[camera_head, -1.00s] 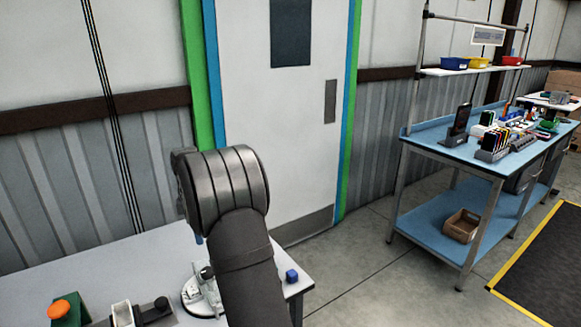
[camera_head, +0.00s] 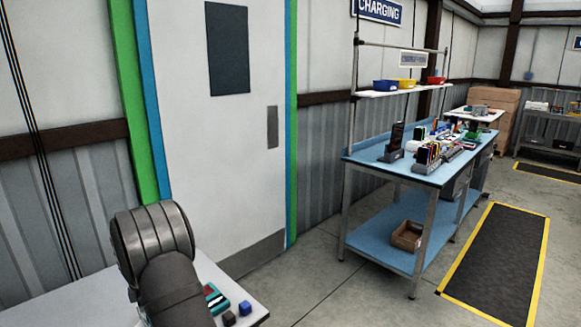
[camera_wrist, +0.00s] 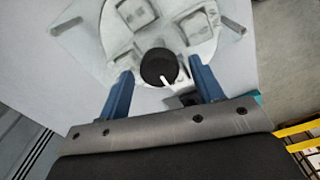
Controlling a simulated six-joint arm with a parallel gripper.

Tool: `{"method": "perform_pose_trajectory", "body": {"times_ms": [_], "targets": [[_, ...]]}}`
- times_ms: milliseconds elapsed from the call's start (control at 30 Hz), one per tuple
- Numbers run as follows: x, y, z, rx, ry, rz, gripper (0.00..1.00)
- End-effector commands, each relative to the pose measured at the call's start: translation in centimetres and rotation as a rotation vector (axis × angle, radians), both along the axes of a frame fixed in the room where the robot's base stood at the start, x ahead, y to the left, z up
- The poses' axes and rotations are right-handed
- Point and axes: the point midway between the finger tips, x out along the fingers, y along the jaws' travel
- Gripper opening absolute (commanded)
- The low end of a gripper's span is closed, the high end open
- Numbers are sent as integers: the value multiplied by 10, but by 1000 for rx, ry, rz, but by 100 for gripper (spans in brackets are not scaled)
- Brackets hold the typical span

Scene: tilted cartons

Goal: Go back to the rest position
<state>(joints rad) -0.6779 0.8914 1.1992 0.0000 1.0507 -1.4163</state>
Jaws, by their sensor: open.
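In the wrist view my gripper (camera_wrist: 162,92) is open, with its two blue fingers spread apart. A black round knob (camera_wrist: 158,67) with a white mark shows between and beyond the fingertips. It sits on a round pale plate (camera_wrist: 205,40) with several square pockets. I cannot tell the gap between fingers and knob, but nothing is seen gripped. In the head view my dark arm is at the lower left above the white table, and the gripper itself is hidden there.
A blue workbench (camera_head: 385,171) with several devices stands right. Grey floor between is clear.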

Motion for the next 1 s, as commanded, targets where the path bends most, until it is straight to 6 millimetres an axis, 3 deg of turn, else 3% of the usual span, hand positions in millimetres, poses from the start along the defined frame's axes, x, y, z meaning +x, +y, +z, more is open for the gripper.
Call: {"method": "perform_pose_trajectory", "body": {"times_ms": [467, 1000], "targets": [[0, 0, 8, 1, -2, 0, 60], [0, 1, 109, 3, -3, 0, 60]]}}
